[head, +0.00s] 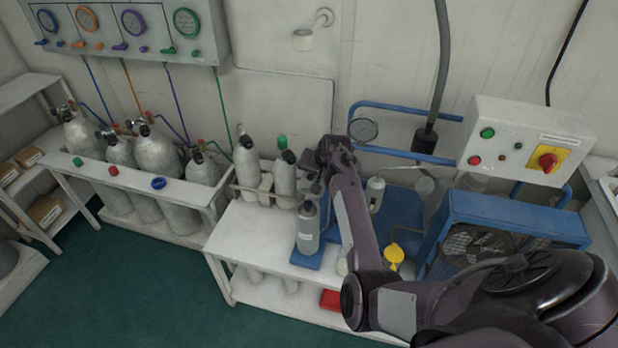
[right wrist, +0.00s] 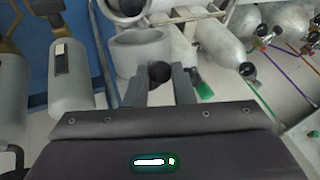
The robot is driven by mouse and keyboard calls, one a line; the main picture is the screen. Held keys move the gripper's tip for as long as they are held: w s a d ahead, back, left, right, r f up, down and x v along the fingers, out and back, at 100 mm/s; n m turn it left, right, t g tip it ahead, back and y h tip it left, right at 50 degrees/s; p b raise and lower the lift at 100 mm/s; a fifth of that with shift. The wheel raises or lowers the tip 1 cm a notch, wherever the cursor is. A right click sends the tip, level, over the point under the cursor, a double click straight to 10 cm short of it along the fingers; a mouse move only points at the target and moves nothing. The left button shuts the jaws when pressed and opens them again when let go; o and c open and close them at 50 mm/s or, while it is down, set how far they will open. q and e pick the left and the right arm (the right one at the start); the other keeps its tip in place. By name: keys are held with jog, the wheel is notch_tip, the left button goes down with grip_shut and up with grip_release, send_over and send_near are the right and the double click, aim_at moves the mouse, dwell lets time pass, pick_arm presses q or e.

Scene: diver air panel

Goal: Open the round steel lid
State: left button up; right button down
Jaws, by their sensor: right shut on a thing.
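In the right wrist view my right gripper (right wrist: 160,82) has its two grey fingers around a small round black knob (right wrist: 160,74) and is shut on it. Right behind the knob is a wide grey steel cylinder (right wrist: 138,52) with a round rim. The knob seems to belong to the round steel lid, but I cannot tell how far the lid is lifted. In the head view my right gripper (head: 320,172) is above the white bench, and my own arm hides most of what it holds. My left gripper is not in view.
A grey bottle (head: 308,232) stands on a blue pad near the bench front. Cylinders (head: 246,170) stand close left of the gripper. A yellow item (head: 394,254), a blue machine (head: 505,225) and a switch box (head: 527,142) are to the right. Green floor (head: 120,285) is clear.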

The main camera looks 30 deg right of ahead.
jog(key=shift+w+d+r, duration=0.25)
jog(key=shift+w+d, duration=0.7)
jog(key=shift+d, duration=0.2)
jog(key=shift+w+d+f+b, duration=0.1)
jog(key=shift+w+d+b, duration=0.6)
jog(key=shift+w+d, duration=0.45)
jog(key=shift+d, duration=0.1)
jog(key=c, duration=1.4)
grip_release()
jog(key=shift+c, duration=0.2)
jog(key=shift+o, duration=1)
jog(key=shift+f, duration=0.15)
jog(key=shift+s, duration=0.1)
jog(key=v, duration=0.7)
jog(key=shift+r+b, duration=0.35)
jog(key=shift+r, duration=0.05)
jog(key=shift+s, duration=0.1)
